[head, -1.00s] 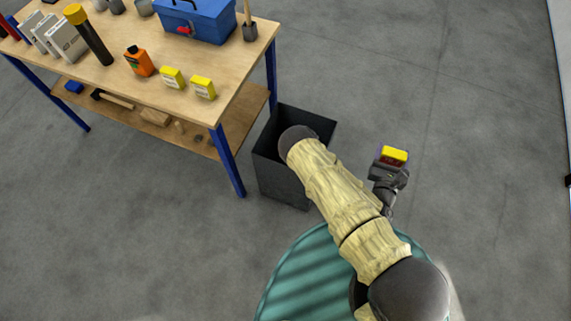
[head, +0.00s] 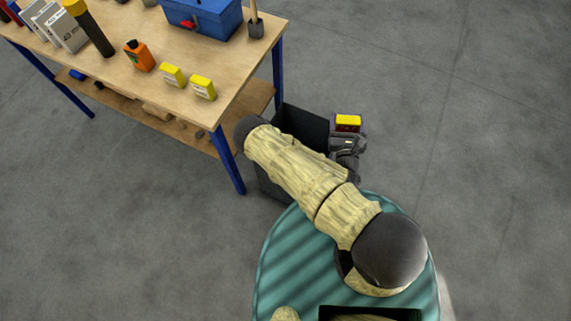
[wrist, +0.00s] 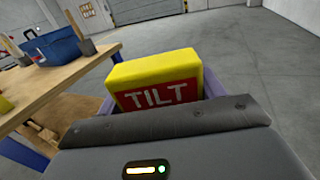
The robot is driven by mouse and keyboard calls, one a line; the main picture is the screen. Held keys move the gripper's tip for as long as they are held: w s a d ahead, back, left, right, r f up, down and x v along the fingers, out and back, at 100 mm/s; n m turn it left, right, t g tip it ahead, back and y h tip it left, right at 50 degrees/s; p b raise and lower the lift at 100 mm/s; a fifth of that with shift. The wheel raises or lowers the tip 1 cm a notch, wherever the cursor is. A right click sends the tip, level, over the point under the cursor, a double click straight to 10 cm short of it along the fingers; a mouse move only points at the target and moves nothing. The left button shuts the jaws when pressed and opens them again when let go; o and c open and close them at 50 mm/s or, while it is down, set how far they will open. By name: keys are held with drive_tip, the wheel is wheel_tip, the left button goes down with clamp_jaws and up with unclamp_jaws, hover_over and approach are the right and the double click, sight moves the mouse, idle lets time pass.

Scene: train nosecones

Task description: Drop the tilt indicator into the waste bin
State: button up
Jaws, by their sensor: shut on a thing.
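The tilt indicator is a yellow block with a red face lettered TILT (wrist: 160,92), and it fills the middle of the wrist view. My gripper (head: 346,128) is shut on the tilt indicator (head: 348,121), which stands up from its end in the head view. The waste bin (head: 303,123) is a dark, open-topped box on the floor beside the workbench's right end. My gripper and the indicator appear at the bin's right edge in the head view; their height above it is hard to tell. My arm hides much of the bin's front and opening.
The wooden workbench (head: 150,85) with blue legs stands left of the bin. The grey floor on the right is clear.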

drive_tip(key=shift+w+a, duration=0.2)
drive_tip(key=shift+w, duration=0.25)
drive_tip(key=shift+s, duration=0.25)
drive_tip(key=shift+s+a, duration=0.1)
drive_tip(key=shift+a+f+b, duration=0.15)
drive_tip(key=shift+f+b, duration=0.2)
drive_tip(key=shift+b, duration=0.15)
drive_tip(key=w+a+f+m+h+b, duration=0.1)
drive_tip(key=w+a+f+h+b, duration=0.1)
drive_tip(key=f+b, duration=0.5)
drive_tip(key=w+a+f+m+g+h+b, duration=0.1)
drive_tip(key=w+a+f+b, duration=0.4)
drive_tip(key=b, duration=1.1)
drive_tip(key=w+a+f+m+h+b, duration=0.2)
drive_tip(key=w+f+b, duration=0.4)
drive_tip(key=f+b, duration=0.5)
drive_tip(key=shift+a+f+h+b, duration=0.2)
drive_tip(key=shift+a+h+b, duration=0.65)
drive_tip(key=shift+a, duration=0.35)
